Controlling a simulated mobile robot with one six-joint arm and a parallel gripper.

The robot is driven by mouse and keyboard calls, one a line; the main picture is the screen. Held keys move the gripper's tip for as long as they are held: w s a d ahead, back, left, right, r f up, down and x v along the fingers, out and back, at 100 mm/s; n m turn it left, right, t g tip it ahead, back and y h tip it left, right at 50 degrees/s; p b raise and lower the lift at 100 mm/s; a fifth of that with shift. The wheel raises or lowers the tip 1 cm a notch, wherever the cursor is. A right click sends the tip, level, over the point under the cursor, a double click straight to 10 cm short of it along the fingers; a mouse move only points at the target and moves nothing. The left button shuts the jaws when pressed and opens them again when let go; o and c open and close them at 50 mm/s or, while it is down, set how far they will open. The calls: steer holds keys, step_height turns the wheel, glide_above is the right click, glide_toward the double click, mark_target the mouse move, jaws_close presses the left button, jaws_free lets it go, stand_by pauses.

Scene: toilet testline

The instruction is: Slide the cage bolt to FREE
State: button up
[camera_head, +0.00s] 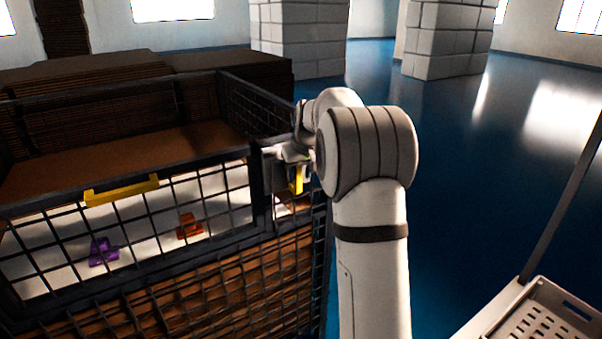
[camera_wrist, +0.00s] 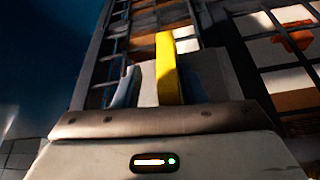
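A mesh cage (camera_head: 258,200) with a dark frame stands at the left in the head view. A small yellow piece, seemingly the bolt handle (camera_head: 296,181), is at the cage's front right corner, next to a grey plate (camera_head: 275,172). My gripper (camera_head: 294,154) is at this corner, largely hidden by my arm. In the wrist view the yellow bolt handle (camera_wrist: 167,68) stands upright just beyond my gripper's body, with a pale finger-like part to its left. Whether the fingers touch or grip it cannot be told. No FREE marking is legible.
A purple piece (camera_head: 103,252) and an orange piece (camera_head: 189,226) show behind the mesh. Block pillars (camera_head: 300,40) stand behind. A pale perforated tray (camera_head: 540,318) is at lower right. Blue floor right of the cage is clear.

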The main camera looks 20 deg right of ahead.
steer(key=shift+a, duration=0.15)
steer(key=v, duration=0.7)
steer(key=shift+s+r+b, duration=0.2)
steer(key=shift+r+b, duration=0.2)
steer(key=s+a+f, duration=0.1)
steer(key=s+a, duration=0.4)
steer(key=s, duration=0.4)
steer(key=s+a+f, duration=0.1)
steer(key=s+a, duration=0.3)
steer(key=s, duration=0.5)
steer(key=s+a+f, duration=0.2)
steer(key=s+f, duration=0.2)
steer(key=s, duration=0.4)
steer(key=s+a+f+g, duration=0.1)
steer(key=s+f, duration=0.3)
steer(key=s, duration=0.5)
steer(key=shift+s+a+f+g, duration=0.15)
steer(key=shift+s+a+g, duration=0.2)
steer(key=shift+a, duration=0.3)
steer(key=shift+w, duration=0.1)
